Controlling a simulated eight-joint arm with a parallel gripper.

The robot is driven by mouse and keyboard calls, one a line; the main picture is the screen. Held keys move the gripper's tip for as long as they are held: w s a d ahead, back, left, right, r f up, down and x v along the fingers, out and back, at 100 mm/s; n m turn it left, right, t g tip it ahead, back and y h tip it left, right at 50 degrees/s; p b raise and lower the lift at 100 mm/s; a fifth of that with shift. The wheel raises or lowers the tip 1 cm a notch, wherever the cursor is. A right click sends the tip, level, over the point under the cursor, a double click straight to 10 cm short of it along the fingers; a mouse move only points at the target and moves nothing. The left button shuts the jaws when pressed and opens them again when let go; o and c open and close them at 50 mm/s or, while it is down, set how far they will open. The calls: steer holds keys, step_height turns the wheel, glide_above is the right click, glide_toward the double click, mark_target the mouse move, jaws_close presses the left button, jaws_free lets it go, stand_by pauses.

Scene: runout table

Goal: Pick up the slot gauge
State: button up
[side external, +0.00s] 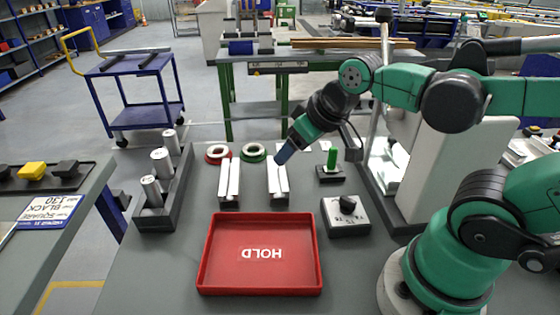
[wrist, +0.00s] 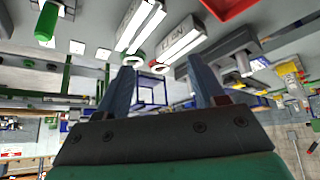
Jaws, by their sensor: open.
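No label marks the slot gauge, and I cannot tell for certain which item it is. A green upright piece (side external: 332,157) stands in a small dark base (side external: 329,174), right of my gripper; its green part also shows at upper left in the wrist view (wrist: 46,22). My gripper (side external: 283,155) has blue fingers pointing down and left, over the far end of the right one of two grey blocks (side external: 278,194). In the wrist view the fingers (wrist: 162,82) are spread apart with nothing between them. The side view does not show whether they touch the block.
The left grey block (side external: 229,192) stands beside the right one. A red ring (side external: 213,159) and a green ring (side external: 248,157) lie behind them. A red HOLD tray (side external: 208,262) is empty in front. A knobbed box (side external: 347,218) stands right, a rack of cylinders (side external: 178,196) left.

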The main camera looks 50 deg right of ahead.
mark_target(334, 148)
steer(key=d+f+g, duration=0.1)
steer(key=d+g, duration=0.1)
steer(key=d, duration=0.3)
steer(key=d+f+g, duration=0.2)
steer(key=d, duration=0.3)
steer(key=d+f+m+g, duration=0.1)
steer(key=d+f+g, duration=0.1)
steer(key=d, duration=0.3)
steer(key=shift+w+f, duration=0.2)
steer(key=shift+w, duration=0.2)
steer(key=shift+f, duration=2.85)
jaws_close()
